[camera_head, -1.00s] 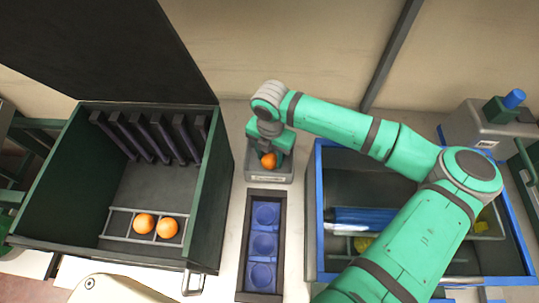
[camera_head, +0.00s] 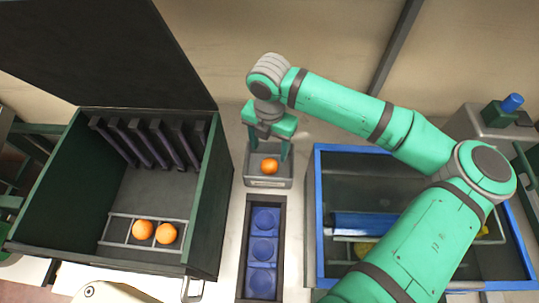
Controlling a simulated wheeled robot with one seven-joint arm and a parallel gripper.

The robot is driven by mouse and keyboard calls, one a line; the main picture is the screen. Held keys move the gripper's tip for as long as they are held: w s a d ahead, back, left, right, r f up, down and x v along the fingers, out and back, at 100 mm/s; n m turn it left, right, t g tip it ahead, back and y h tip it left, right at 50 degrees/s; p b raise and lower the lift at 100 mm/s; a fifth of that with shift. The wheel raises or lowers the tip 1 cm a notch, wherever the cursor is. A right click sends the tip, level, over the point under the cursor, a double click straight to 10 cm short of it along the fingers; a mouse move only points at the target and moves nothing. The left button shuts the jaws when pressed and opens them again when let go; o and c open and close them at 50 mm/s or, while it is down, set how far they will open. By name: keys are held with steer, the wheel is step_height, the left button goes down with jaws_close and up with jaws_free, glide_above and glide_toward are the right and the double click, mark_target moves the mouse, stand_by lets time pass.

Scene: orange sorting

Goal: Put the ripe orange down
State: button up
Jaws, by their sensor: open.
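An orange (camera_head: 270,166) lies in the small grey tray (camera_head: 268,182) at the middle of the counter. My gripper (camera_head: 270,152) is open above the tray. Its two green fingers point down around the orange's upper side and look apart from it. Two more oranges, a left one (camera_head: 143,230) and a right one (camera_head: 166,234), sit side by side in a rack in the dark green box at the left. I cannot tell ripeness beyond their similar orange colour.
A dark holder (camera_head: 243,240) with blue round cups stands just in front of the grey tray, its cups empty. The green box (camera_head: 219,205) with a raised dark lid (camera_head: 110,50) is at the left. A blue-rimmed bin (camera_head: 318,220) with a blue item and yellow things is at the right.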

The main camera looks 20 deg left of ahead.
step_height(320, 180, up, 4)
steer(key=shift+f, duration=0.15)
stand_by(0.4)
